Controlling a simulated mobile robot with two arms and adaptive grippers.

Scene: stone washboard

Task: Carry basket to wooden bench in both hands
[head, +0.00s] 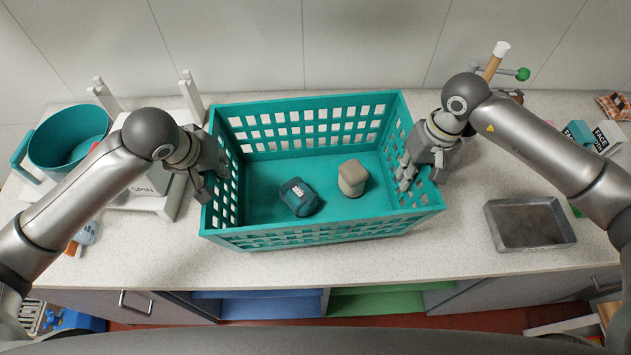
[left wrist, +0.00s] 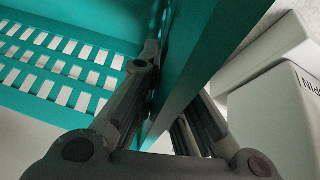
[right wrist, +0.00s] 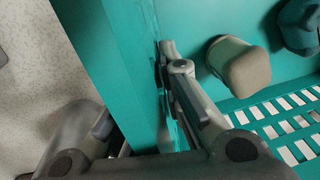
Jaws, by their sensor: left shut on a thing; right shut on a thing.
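A teal basket (head: 262,217) with slotted walls stands on the speckled counter, with a dark teal item (head: 298,197) and a beige block (head: 352,178) on its floor. My left gripper (head: 214,178) is shut on the basket's left wall, one finger inside and one outside; the wall also shows between the fingers in the left wrist view (left wrist: 190,62). My right gripper (head: 417,172) is shut on the right wall the same way, seen in the right wrist view (right wrist: 128,60). The outer fingertips are partly hidden. No wooden bench can be made out.
A white machine marked SPIN (head: 150,200) stands close to the basket's left side, with a teal bucket (head: 68,140) further left. A grey metal tray (head: 530,223) lies to the right. The counter (head: 330,258) in front of the basket is clear.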

